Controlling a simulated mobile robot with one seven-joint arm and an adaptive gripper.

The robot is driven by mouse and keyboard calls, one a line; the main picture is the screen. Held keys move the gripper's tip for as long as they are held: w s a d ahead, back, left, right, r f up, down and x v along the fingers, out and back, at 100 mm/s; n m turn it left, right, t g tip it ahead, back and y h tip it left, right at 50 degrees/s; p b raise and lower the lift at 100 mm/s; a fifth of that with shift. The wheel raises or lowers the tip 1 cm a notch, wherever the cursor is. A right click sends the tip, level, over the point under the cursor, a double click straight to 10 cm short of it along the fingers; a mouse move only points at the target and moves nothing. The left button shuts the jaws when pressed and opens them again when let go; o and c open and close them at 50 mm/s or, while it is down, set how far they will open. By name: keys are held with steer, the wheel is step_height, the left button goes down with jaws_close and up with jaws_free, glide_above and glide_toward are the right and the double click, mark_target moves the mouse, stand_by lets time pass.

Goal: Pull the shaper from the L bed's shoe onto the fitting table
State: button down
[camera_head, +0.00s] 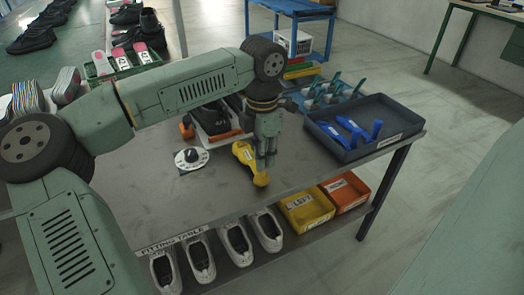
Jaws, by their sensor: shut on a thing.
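My gripper (266,158) points down over the right part of the fitting table (220,190), near its front edge. It is shut on a yellow shaper (244,154), which has a pale label on its wide part and a round knob at its lower end. The fingers cover part of it. The shaper is clear of any shoe; I cannot tell whether it touches the table top. A dark shoe (212,119) sits on an orange-edged bed (222,139) behind and left of the shaper, partly hidden by my arm. I cannot read a bed letter.
A white dial plate (191,159) lies left of the shaper. A dark tray (342,148) with blue shapers stands at right, and a blue rack (345,92) with teal-handled pieces behind. Below are pale shoe-shaped pieces (236,243), a yellow bin (306,212) and an orange bin (345,192).

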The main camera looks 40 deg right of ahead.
steer(key=shift+f, duration=0.55)
steer(key=c, duration=1.4)
jaws_free()
steer(key=shift+o, duration=0.2)
steer(key=shift+r, duration=0.1)
steer(key=shift+r+p, duration=2.8)
steer(key=shift+r, duration=1.7)
steer(key=shift+s, duration=0.1)
